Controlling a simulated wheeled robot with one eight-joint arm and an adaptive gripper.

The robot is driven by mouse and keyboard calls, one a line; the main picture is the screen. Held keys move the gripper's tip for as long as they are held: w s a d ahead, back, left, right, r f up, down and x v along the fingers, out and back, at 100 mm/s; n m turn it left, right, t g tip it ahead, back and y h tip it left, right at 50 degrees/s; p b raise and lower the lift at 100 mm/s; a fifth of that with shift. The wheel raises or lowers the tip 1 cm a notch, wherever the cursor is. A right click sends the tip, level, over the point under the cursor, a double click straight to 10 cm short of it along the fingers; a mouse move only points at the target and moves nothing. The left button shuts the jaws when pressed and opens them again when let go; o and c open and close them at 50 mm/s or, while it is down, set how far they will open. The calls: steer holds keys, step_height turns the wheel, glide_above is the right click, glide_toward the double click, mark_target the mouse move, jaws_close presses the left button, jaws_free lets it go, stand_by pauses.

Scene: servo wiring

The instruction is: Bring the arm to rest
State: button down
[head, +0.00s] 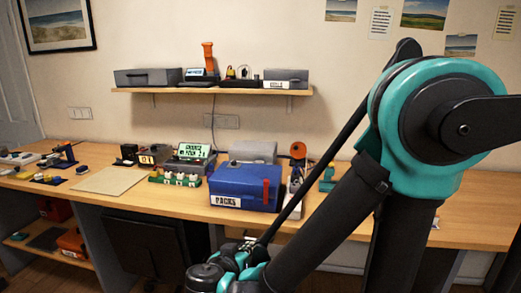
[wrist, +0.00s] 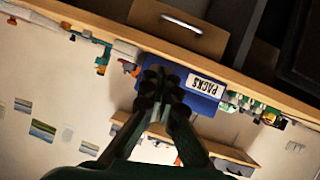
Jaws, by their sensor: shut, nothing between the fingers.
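My gripper (wrist: 161,82) shows in the wrist view with its dark fingers together and nothing between them. It is in free air, and its tips overlap the blue PACKS box in the picture. My arm fills the right of the head view, with a large teal and black joint at upper right and dark links running down to the bottom middle. I cannot clearly make out the fingers in the head view.
A wooden workbench (head: 462,215) runs across the view. The blue PACKS box (head: 238,190) stands on it, and it shows in the wrist view (wrist: 208,103). A green-screened device (head: 193,151) is left of it. A wall shelf (head: 210,91) holds boxes above.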

steer(key=d+f+g+y, duration=0.2)
steer(key=d+f+g, duration=0.2)
steer(key=d, duration=0.7)
steer(key=d+f+n+g+y, duration=0.1)
steer(key=d+f+g+y, duration=0.1)
steer(key=d+f+g, duration=0.2)
steer(key=shift+d+f, duration=1.45)
steer(key=shift+d, duration=2.4)
